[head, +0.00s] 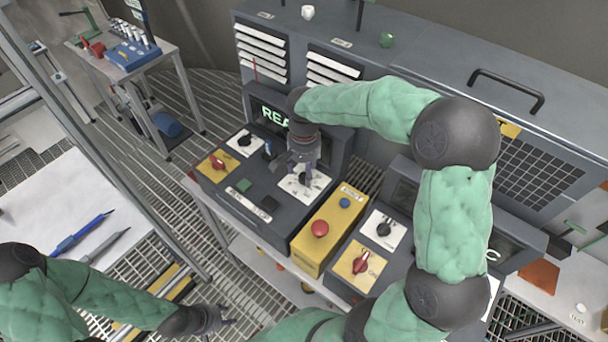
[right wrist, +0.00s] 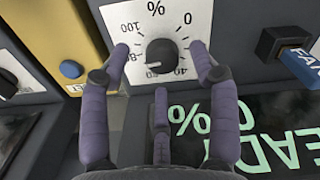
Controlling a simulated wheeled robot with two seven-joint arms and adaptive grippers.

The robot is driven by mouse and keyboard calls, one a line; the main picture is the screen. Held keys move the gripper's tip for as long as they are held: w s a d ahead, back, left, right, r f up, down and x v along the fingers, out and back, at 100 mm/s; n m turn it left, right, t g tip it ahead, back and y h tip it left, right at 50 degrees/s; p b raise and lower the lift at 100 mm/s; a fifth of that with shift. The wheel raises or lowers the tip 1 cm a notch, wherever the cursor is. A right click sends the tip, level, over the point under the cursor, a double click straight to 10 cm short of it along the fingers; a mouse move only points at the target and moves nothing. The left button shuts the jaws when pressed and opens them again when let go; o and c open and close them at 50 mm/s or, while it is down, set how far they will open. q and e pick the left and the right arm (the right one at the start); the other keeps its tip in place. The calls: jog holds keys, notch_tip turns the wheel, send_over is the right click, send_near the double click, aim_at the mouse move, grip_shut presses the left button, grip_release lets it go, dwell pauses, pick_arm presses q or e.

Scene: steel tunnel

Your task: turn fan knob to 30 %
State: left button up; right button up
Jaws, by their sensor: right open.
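The fan knob (right wrist: 161,55) is a round black knob on a white percent dial (right wrist: 150,22). A white mark on the knob points toward the lower left, roughly between 40 and 80; I cannot read it exactly. In the head view the dial plate (head: 318,186) lies under my right gripper (head: 304,168), which hides most of the knob. The right gripper is open, with two purple fingers on either side of the knob and a third below it; contact is not clear. My left gripper (head: 212,321) is low at the left, away from the panel; its jaws are unclear.
A black display (right wrist: 255,130) with green text stands close below the dial in the wrist view. A yellow box with a red button (head: 319,229) and a panel with a red switch (head: 361,262) are nearby. A white table (head: 60,195) with pens is at left.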

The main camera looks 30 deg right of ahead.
aim_at(304, 178)
notch_tip(304, 178, up, 9)
jog(key=shift+r, duration=0.15)
dwell(0.4)
jog(key=f+n, duration=0.1)
jog(key=f, duration=0.3)
jog(key=f+n, duration=0.2)
jog(key=f, duration=0.2)
jog(key=f+n+b, duration=0.1)
jog(key=f+n, duration=0.1)
jog(key=f, duration=0.1)
jog(key=shift+w+d+f, duration=0.2)
jog(key=shift+d+f, duration=0.05)
jog(key=shift+f, duration=0.15)
jog(key=c, duration=1.1)
